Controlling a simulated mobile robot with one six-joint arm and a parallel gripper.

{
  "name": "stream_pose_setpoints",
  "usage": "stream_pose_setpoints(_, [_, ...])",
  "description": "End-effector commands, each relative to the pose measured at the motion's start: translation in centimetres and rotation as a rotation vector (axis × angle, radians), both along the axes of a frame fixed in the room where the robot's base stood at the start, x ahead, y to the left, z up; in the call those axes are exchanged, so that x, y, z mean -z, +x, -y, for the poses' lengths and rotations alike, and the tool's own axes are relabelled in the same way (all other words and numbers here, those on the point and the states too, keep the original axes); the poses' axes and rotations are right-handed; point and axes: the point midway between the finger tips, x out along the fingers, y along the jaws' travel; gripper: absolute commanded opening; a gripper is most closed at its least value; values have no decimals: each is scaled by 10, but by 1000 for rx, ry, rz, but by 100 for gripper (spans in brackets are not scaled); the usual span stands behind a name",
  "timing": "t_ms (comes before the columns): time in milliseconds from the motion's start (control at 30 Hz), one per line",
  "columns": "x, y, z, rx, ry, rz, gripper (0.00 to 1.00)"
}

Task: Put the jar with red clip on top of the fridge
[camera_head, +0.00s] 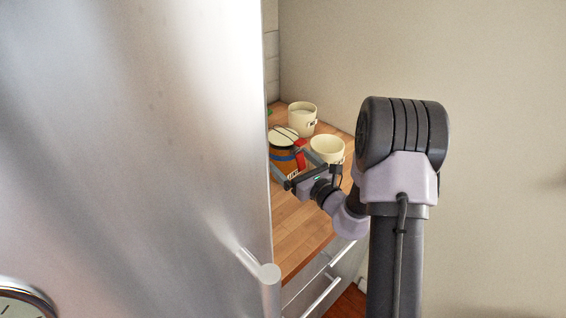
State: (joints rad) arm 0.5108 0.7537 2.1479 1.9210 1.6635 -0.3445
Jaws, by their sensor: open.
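The jar with the red clip (283,158) stands on the wooden counter. It has a brown body, a blue band, a pale lid and a red clip on its right side. My gripper (289,166) is open at the near side of the jar, with its fingers spread to either side. I cannot tell whether the fingers touch the jar. The fridge (130,140) is the large steel front filling the left of the view. Its top is out of view, and its edge hides the left part of the counter.
A cream bowl or pot (327,150) stands close to the right of the jar, and a cream pot (302,117) stands behind it. The wooden counter (298,225) is clear in front. Drawers with bar handles are below, and a plain wall is on the right.

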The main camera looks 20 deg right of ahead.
Motion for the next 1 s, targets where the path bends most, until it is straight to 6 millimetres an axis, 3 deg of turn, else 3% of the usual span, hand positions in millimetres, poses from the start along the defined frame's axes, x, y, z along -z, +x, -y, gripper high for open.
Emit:
stream_pose_setpoints(100, [1, 16, -3, -1, -1, 1, 97])
stream_pose_setpoints(333, [0, 18, -3, 1, 0, 0, 97])
stream_pose_setpoints(767, [0, 18, -3, 1, 0, 0, 13])
stream_pose_setpoints(1000, [-6, 18, -2, 1, 0, 3, 13])
